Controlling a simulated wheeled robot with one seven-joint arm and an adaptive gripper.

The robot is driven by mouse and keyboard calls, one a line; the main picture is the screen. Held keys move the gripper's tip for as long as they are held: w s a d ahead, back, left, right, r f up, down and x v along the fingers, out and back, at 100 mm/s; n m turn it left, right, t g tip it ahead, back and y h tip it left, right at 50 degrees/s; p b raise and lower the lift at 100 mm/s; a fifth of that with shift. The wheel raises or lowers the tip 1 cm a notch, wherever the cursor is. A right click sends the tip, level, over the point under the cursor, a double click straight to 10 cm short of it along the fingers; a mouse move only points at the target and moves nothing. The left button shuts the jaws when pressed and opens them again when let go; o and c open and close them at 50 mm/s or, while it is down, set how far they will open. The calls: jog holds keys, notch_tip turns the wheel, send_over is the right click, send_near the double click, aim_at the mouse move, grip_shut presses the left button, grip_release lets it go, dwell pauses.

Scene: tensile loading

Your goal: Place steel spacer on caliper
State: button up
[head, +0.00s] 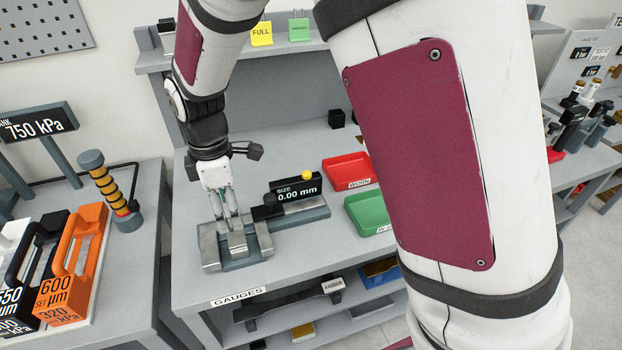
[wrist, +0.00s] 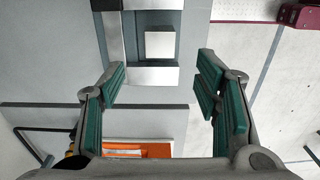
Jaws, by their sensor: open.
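The steel spacer (head: 238,244) is a small pale metal block. It sits on the caliper (head: 301,210) bed between the two upright jaws; the wrist view also shows the spacer (wrist: 160,43) with narrow gaps to the metal jaws on either side. My gripper (head: 230,218) points down just above the spacer. In the wrist view my gripper (wrist: 161,78) is open, its green-padded fingers spread wide with nothing between them; the spacer lies beyond the fingertips.
A red WORN tray (head: 347,172) and a green tray (head: 369,212) lie right of the caliper. A bench at left holds an orange 600 µm case (head: 75,268), a black case and a yellow-banded post (head: 107,185). My arm hides part of the right side.

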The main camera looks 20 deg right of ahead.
jog(key=s+d+r+m+t, duration=0.1)
jog(key=s+d+r+m, duration=0.3)
jog(key=r, duration=0.3)
jog(key=s+d+r+m+t, duration=0.1)
jog(key=s+d+r+m, duration=0.1)
jog(key=d+r+m, duration=0.35)
jog(key=s+d+r+m+t, duration=0.1)
jog(key=s+d+r+m, duration=0.2)
jog(key=s, duration=0.3)
jog(key=s+d+r+m+t, duration=0.2)
jog(key=s+d+r+m, duration=0.1)
jog(key=s+d+m, duration=0.2)
jog(key=s, duration=0.2)
jog(key=shift+s+d+r+t, duration=0.3)
jog(key=shift+r, duration=0.1)
